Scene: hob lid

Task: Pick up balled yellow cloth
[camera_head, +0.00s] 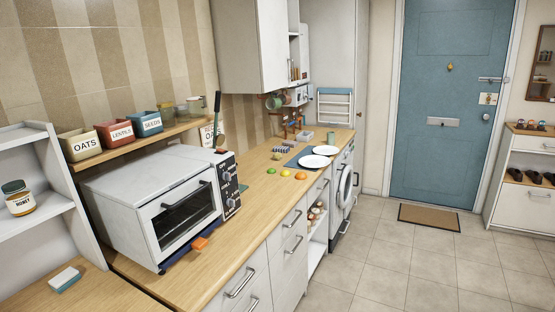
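Several small rounded items lie on the wooden counter (245,212) beyond the white oven. A yellow one (284,173) lies between a yellow-green one (271,170) and an orange one (300,176). They are too small for me to tell whether any is the balled yellow cloth. A small orange item (200,243) lies at the oven's front, by a dark blue strip. My gripper is not in view.
The white countertop oven (155,200) takes up the near counter. A shelf with oats, lentils and seeds tins (113,133) hangs above it. White plates (314,161) lie farther along. The tiled floor (385,265) to the right is clear, up to a doormat (428,217).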

